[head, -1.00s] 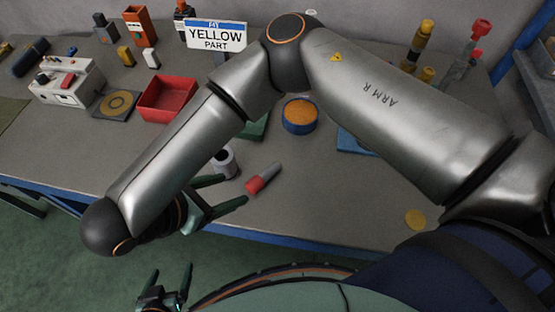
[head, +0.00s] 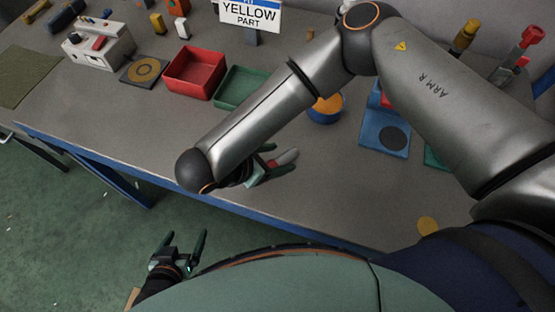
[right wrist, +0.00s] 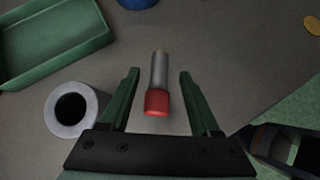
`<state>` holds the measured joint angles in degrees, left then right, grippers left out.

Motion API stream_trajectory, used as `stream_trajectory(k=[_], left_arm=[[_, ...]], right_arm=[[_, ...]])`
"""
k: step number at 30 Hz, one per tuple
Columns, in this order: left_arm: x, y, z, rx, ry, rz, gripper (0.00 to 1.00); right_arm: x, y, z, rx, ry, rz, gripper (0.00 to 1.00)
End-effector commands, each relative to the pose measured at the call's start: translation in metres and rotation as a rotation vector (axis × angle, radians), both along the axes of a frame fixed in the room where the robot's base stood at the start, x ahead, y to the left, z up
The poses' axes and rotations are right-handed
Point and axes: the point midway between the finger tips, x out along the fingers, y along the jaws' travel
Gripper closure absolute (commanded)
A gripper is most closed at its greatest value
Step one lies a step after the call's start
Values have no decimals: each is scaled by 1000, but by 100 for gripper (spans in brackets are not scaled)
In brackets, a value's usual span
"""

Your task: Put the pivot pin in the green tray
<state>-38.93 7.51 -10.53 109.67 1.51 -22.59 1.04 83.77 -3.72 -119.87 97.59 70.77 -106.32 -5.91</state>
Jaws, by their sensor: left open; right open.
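The pivot pin, a grey shaft with a red end (right wrist: 157,88), lies on the table between the fingers of my right gripper (right wrist: 159,74). The fingers are open, with a gap on both sides of the pin. The red end points toward the palm. In the head view the pin (head: 287,157) shows partly behind the right gripper's fingers. The green tray (head: 228,100) stands behind my right forearm, which hides part of it. The tray's near corner shows upper left in the right wrist view (right wrist: 60,72). My left gripper (head: 187,236) is open and empty, low beside the table's front edge.
A grey hollow cylinder (right wrist: 50,110) stands left of the right gripper. A red tray (head: 195,72) is left of the green one. A blue and orange round part (head: 325,113) and a blue plate with a dark disc (head: 372,135) lie farther right. The front-left table surface is clear.

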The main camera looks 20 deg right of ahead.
Motion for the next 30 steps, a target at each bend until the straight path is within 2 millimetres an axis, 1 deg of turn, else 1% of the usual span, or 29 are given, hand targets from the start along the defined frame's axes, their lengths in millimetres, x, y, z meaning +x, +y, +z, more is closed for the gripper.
stream_trajectory(k=[2,3,6,15,30], left_arm=[[0,0,4,0,0,0,7],[0,0,3,0,0,0,7],[0,0,3,0,0,0,7],[0,0,3,0,0,0,7],[0,0,3,0,-1,0,7]], right_arm=[[6,-10,-6,-3,-2,-2,36],[7,-13,-11,-1,-1,-2,36],[10,-20,-19,-1,-1,-2,36],[12,-22,-22,0,-2,0,38],[12,-21,-22,1,-1,0,94]])
